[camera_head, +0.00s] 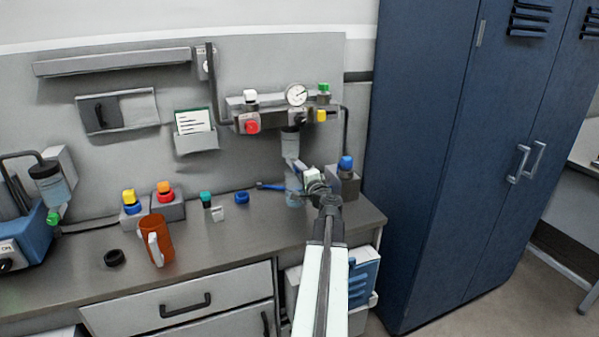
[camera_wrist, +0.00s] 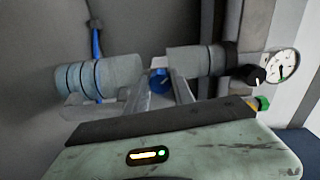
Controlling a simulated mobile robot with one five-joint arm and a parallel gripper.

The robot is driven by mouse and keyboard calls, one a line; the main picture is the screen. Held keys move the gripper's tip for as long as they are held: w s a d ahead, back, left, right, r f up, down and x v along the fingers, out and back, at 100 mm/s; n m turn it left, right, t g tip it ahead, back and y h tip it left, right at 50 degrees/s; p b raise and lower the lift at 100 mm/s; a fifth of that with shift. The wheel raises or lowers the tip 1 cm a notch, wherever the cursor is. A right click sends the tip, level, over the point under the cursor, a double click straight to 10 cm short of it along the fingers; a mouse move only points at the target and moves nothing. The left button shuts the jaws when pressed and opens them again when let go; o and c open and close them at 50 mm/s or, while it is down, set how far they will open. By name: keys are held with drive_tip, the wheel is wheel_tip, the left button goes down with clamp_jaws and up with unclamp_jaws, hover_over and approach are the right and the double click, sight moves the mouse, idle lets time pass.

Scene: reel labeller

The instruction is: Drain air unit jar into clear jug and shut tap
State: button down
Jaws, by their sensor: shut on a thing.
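The air unit's jar (camera_head: 290,142) hangs under the regulator with the round gauge (camera_head: 297,94); the jar also shows sideways in the wrist view (camera_wrist: 198,60). A small blue tap (camera_wrist: 158,78) is at its lower end, between my fingers. My gripper (camera_wrist: 165,88) is shut on this tap; in the head view my gripper (camera_head: 302,172) hides it. The clear jug (camera_head: 292,191) stands on the bench below the jar, partly behind my wrist. It shows at the left of the wrist view (camera_wrist: 100,80). I cannot tell the liquid levels or whether the tap is open.
A grey block with a blue knob (camera_head: 346,163) stands close right of my gripper. A blue tool (camera_head: 271,186) lies left of the jug. An orange mug (camera_head: 157,240) and a black ring (camera_head: 115,257) are further left. Blue lockers (camera_head: 440,150) bound the right side.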

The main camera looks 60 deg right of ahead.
drive_tip(key=shift+n, duration=0.6)
drive_tip(key=c, duration=1.1)
unclamp_jaws()
drive_tip(key=shift+a, duration=0.1)
